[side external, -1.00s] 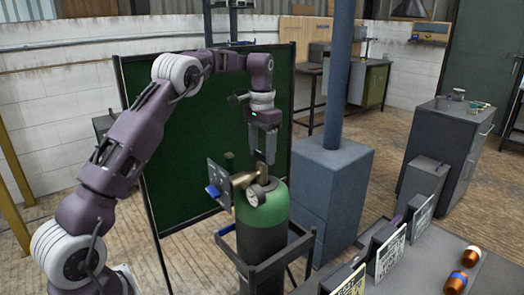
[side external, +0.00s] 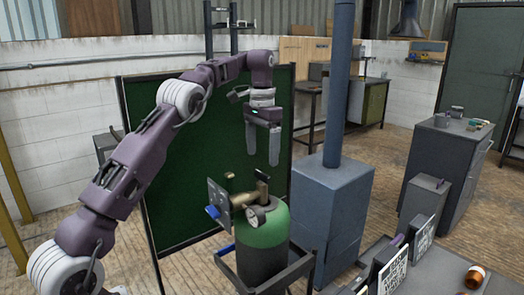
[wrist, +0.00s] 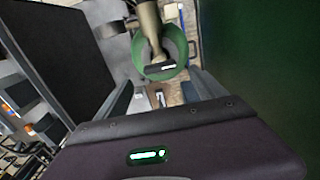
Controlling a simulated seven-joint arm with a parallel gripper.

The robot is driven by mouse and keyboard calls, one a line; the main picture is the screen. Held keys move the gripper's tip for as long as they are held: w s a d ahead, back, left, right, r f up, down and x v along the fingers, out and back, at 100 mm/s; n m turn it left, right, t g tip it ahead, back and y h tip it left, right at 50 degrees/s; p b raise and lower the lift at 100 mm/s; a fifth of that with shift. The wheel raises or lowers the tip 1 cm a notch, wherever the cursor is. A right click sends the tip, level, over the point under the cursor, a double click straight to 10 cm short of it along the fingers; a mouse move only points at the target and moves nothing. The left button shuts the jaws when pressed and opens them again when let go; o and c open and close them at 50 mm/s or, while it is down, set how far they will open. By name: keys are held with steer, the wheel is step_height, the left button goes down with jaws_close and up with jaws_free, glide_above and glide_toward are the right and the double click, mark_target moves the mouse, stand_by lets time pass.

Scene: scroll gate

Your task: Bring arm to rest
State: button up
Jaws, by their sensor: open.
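My gripper (side external: 262,150) is open and empty. It hangs pointing down above the green gas cylinder (side external: 265,238), clear of the brass valve (side external: 262,185) on the cylinder's top. In the wrist view the green cylinder top (wrist: 150,70) and the valve show beyond my gripper. A round gauge (side external: 255,217) and a dark plate (side external: 219,200) with a blue part sit on the valve's left side.
A dark frame (side external: 300,268) surrounds the cylinder. A dark green panel (side external: 185,160) stands behind my arm. A blue-grey post on a box (side external: 330,205) stands to the right. A table (side external: 435,275) with coded plates and an orange bottle (side external: 475,277) is at lower right.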

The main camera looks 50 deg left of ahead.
steer(key=shift+r, duration=0.5)
steer(key=shift+s, duration=0.1)
steer(key=s+d+r+t, duration=0.3)
steer(key=s+d+r, duration=0.7)
steer(key=s, duration=0.1)
steer(key=s+d+f+t, duration=0.1)
steer(key=s+d+f, duration=0.2)
steer(key=s, duration=0.4)
steer(key=s+d+f, duration=0.3)
steer(key=s, duration=0.5)
steer(key=s+d+f+t, duration=0.1)
steer(key=s+d+f, duration=0.2)
steer(key=s, duration=0.5)
steer(key=shift+f+t, duration=0.3)
steer(key=shift+s+d, duration=0.1)
